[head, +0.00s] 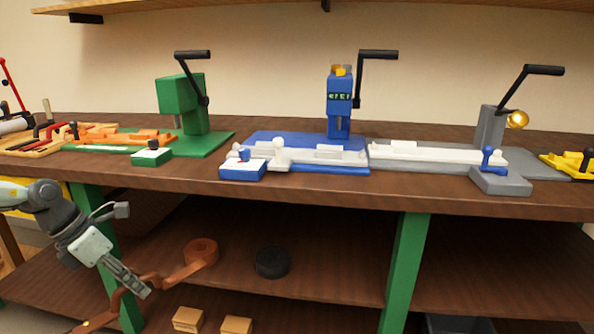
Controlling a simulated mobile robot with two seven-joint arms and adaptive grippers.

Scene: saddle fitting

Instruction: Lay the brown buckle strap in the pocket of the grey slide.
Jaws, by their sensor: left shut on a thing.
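The brown buckle strap (112,303) hangs in front of the lower shelf at lower left, below the bench top, with a small gold-coloured spot near its lower left end. My left gripper (140,288) is shut on the strap, which bends out on both sides of the fingers. What looks like the grey slide (500,183) is a grey block with a blue knob at the bench's front edge on the right, beside a long pale rail (435,155). Its pocket cannot be made out. My right gripper is not in view.
A green press (183,100), a blue press (339,100) and a grey lever stand (490,126) line the bench (330,187). A green leg (405,270) stands below the bench.

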